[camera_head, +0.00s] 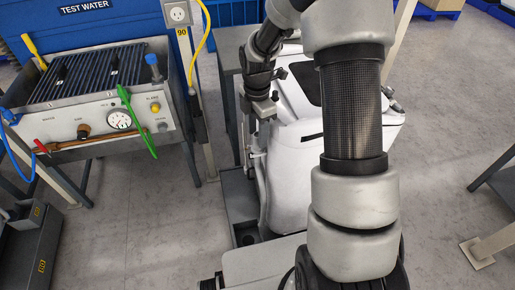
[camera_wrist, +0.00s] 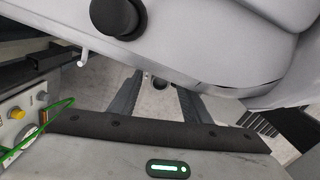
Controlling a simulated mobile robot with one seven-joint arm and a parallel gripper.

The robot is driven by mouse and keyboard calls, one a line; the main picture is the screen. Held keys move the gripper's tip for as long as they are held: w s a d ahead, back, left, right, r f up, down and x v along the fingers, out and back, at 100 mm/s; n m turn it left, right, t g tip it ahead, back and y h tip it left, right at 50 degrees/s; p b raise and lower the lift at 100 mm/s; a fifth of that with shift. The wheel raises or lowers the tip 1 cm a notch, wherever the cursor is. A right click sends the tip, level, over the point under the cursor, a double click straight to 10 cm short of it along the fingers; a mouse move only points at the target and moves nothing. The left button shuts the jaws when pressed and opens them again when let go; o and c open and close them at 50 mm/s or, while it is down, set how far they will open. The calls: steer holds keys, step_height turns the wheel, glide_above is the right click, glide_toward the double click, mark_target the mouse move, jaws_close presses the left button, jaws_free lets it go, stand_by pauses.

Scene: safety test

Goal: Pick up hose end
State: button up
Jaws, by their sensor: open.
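Which hose end is meant cannot be told. My gripper (camera_wrist: 160,82) is open and empty, apart from the hoses; its fingers are not clear in the head view.
A post with an outlet (camera_head: 178,15) and a yellow hose (camera_head: 205,45) stands just right of the bench. A blue tank (camera_head: 125,25) is behind. Grey floor (camera_head: 140,215) is clear in front. A table leg (camera_head: 485,245) stands at the right.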

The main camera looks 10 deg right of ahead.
step_height(320, 180, down, 2)
jaws_close()
steer(key=shift+r, duration=0.1)
